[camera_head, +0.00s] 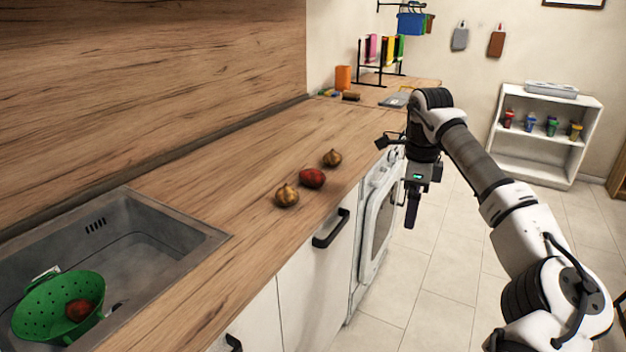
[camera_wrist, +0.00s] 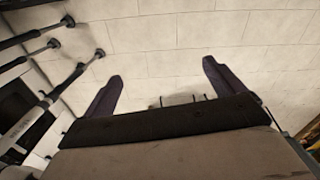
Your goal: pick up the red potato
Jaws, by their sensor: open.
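A red potato (camera_head: 312,178) lies on the wooden counter (camera_head: 250,165) between two brown onions, one nearer (camera_head: 287,195) and one farther (camera_head: 332,158). Another reddish potato-like item (camera_head: 79,310) sits in a green colander (camera_head: 58,292) in the sink. My gripper (camera_head: 411,210) hangs pointing down over the floor, to the right of the counter edge and apart from the potato. The potato is not in the wrist view.
The grey sink (camera_head: 150,240) is at the left. Below the counter are a black drawer handle (camera_head: 331,229) and a white oven (camera_head: 378,220). An orange cup (camera_head: 343,78) and book rack stand at the far end. A white shelf (camera_head: 545,160) stands at the back right.

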